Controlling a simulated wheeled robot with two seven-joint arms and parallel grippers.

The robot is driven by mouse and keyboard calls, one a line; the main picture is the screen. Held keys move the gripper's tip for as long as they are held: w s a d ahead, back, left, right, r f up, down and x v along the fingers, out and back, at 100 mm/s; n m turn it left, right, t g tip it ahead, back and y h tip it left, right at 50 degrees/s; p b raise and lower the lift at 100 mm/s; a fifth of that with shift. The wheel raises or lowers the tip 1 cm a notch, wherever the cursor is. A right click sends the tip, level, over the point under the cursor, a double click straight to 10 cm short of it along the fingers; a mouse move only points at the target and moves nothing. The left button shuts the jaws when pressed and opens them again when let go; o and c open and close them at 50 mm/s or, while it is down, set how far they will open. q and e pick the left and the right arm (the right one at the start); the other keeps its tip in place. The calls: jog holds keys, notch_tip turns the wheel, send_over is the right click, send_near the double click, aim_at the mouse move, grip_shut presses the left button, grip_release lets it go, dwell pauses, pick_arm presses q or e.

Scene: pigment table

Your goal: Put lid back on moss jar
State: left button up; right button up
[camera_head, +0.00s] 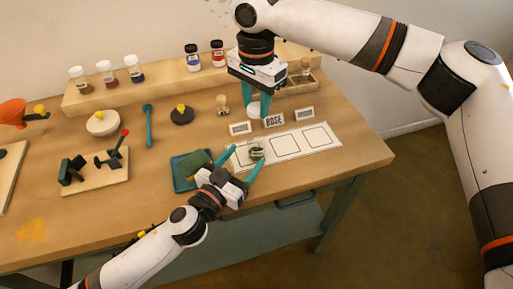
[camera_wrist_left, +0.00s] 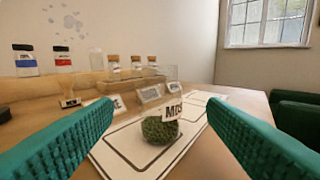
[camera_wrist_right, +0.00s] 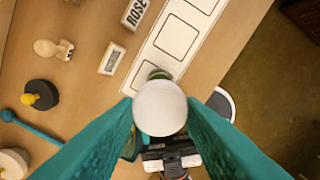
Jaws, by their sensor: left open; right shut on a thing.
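The moss jar (camera_head: 257,153), dark green with a label, stands on the leftmost square of the white mat (camera_head: 320,132). In the left wrist view the jar (camera_wrist_left: 158,131) shows as green contents with a white label. My left gripper (camera_head: 247,158) is open, its fingers on either side of the jar, with gaps visible in the left wrist view. My right gripper (camera_head: 256,105) is shut on a round white lid (camera_wrist_right: 160,108) and holds it above the table, behind the jar. In the right wrist view the lid partly covers the jar (camera_wrist_right: 159,74).
Cards stand behind the mat, including the ROSE card (camera_head: 273,121). A stamp (camera_head: 222,104), a dark round object with a yellow knob (camera_head: 182,115) and a blue-green tray (camera_head: 180,184) lie to the left. Bottles stand on the rear shelf (camera_head: 160,85).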

aim_at(252, 150)
pick_arm(q)
jog(key=x, duration=0.6)
jog(key=shift+w+d, duration=0.1)
jog(key=shift+w, duration=0.05)
grip_shut()
pick_arm(e)
jog(key=shift+f, duration=2.5)
jog(key=shift+f, duration=0.1)
jog(key=shift+f, duration=0.8)
jog(key=shift+f, duration=0.55)
